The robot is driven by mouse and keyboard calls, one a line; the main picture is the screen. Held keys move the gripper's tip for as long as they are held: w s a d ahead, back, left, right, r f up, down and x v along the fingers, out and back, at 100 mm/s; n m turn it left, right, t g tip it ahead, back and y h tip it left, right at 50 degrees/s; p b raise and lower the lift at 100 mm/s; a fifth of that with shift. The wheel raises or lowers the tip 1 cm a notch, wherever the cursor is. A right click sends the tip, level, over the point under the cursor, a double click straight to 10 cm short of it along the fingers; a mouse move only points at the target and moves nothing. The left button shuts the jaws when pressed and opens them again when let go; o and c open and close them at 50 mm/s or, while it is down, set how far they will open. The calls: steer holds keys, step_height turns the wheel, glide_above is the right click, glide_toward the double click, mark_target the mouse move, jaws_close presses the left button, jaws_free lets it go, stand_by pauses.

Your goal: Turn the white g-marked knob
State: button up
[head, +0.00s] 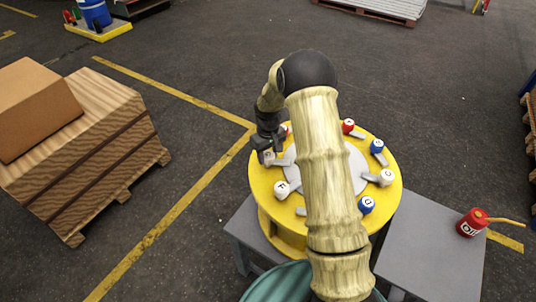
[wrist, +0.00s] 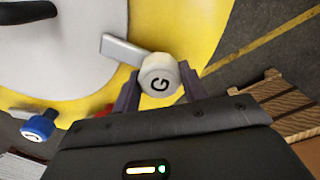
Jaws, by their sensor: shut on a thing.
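The white knob marked G (wrist: 160,76) is in the middle of the wrist view, near the rim of the yellow round table (wrist: 195,25). A grey lever (wrist: 121,50) reaches from it toward the white centre. My gripper (wrist: 159,86) is shut on the white knob, one dark finger on each side. In the head view my gripper (head: 266,145) is at the left side of the yellow table (head: 265,190). There the white knob (head: 267,157) is partly hidden by my gripper.
Around the table sit other knobs: a white one (head: 281,188), a blue one (head: 366,205), a red one (head: 348,126). My arm covers part of the table. A red can (head: 472,222) stands on the grey side table (head: 425,245). A wooden crate (head: 90,140) is at left.

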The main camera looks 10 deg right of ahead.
mark_target(268, 154)
steer(key=o, duration=1)
steer(key=shift+c, duration=0.2)
step_height(268, 154, up, 18)
steer(key=b, duration=0.3)
steer(key=shift+f, duration=0.25)
steer(key=s+f+m+t, duration=0.1)
steer(key=s+f+m, duration=0.1)
steer(key=s, duration=1)
steer(key=s+f+m+t, duration=0.1)
steer(key=s+f+m, duration=0.1)
steer(key=s, duration=1.1)
steer(key=shift+s+d+f+t, duration=0.15)
steer(key=shift+d+f+t, duration=0.15)
steer(key=shift+f, duration=0.1)
